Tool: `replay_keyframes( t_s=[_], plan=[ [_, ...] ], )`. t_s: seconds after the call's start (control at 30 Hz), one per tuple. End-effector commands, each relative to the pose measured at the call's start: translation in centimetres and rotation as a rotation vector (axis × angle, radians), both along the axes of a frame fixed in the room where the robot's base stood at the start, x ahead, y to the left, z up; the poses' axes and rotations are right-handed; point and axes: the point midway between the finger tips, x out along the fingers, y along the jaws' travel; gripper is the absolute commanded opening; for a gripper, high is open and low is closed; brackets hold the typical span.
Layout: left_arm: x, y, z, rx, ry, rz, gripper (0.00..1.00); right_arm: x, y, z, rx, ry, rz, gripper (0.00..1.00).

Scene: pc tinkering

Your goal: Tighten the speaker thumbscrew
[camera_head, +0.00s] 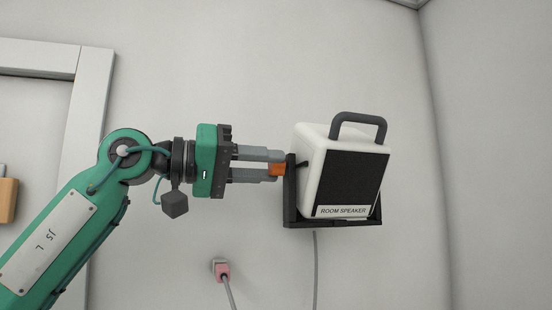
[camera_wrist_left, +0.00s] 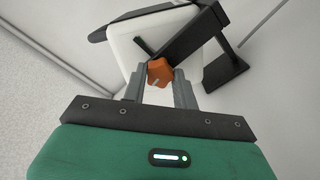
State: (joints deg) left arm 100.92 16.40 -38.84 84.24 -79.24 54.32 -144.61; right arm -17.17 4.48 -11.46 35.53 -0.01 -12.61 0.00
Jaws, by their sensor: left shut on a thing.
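The white room speaker (camera_head: 312,165) with a dark front sits tilted in a black wall bracket (camera_head: 330,222). An orange thumbscrew (camera_head: 277,169) is on the left side of the bracket. My left gripper (camera_head: 278,166) reaches in from the left, and its grey fingers are shut on the thumbscrew. In the left wrist view the orange lobed thumbscrew (camera_wrist_left: 159,72) shows between the two fingertips (camera_wrist_left: 158,76), against the black bracket arm (camera_wrist_left: 190,38). The speaker's white side (camera_wrist_left: 130,55) is behind it. My right gripper is not in view.
A pink plug (camera_head: 221,269) is in a wall outlet below, with a grey cable hanging from it. Another cable (camera_head: 315,270) runs down under the speaker. A pale frame (camera_head: 90,110) stands on the wall at left. The wall right of the speaker is clear.

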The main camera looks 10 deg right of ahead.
Motion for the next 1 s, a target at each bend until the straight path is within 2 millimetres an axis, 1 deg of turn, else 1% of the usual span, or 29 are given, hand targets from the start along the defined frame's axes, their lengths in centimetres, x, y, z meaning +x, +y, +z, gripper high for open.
replay_keyframes(
  t_s=[0.1,0.13,0.2,0.43,0.57,0.67,1.0],
  plan=[
    [0.0,0.0,0.1,0.024,-0.114,-0.002,0.02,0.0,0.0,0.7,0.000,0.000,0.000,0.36],
    [0.0,0.0,-0.1,0.022,-0.106,-0.002,0.35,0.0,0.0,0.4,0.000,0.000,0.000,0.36],
    [0.0,0.0,-0.1,0.022,-0.103,-0.001,0.45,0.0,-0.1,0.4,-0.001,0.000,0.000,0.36],
    [0.0,0.0,-0.1,0.021,-0.101,-0.001,0.45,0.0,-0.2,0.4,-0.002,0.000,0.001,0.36],
    [0.0,0.4,-0.1,0.020,-0.100,0.000,0.45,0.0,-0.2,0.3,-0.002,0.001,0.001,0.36],
    [-0.2,1.2,-0.1,0.019,-0.100,0.001,0.45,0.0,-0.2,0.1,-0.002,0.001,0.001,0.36],
    [-1.0,5.2,-0.1,0.020,-0.099,0.000,0.45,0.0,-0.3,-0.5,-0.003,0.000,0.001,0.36]
  ],
)
